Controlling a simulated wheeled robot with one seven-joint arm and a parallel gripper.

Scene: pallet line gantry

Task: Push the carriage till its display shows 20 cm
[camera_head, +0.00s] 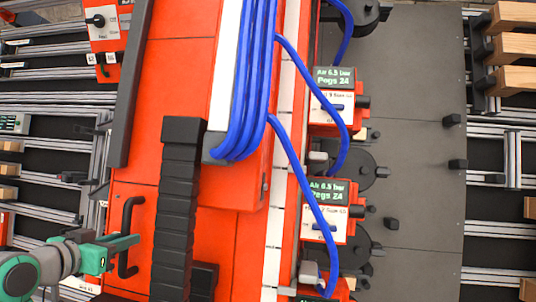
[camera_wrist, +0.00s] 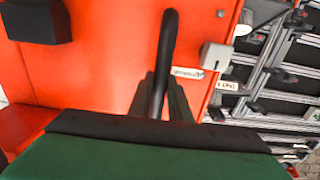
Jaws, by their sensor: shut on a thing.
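The carriage is a large orange-red body (camera_head: 175,75) that fills the middle of the head view. It also fills much of the wrist view (camera_wrist: 100,75). A black bar handle (camera_head: 127,208) stands on its lower left face, and the handle rises between the fingers in the wrist view (camera_wrist: 168,45). My gripper (camera_head: 124,243), green with dark fingers, is shut on this handle; the fingers show in the wrist view (camera_wrist: 162,98). No display with a centimetre reading is visible to me.
Red units with small displays (camera_head: 333,77) reading "Air 6.5 bar, Pegs 24" line the right side. Blue hoses (camera_head: 250,80) arch over the body beside a black cable chain (camera_head: 176,210). A grey plate (camera_head: 420,70) lies farther right, with wooden blocks (camera_head: 515,47) beyond.

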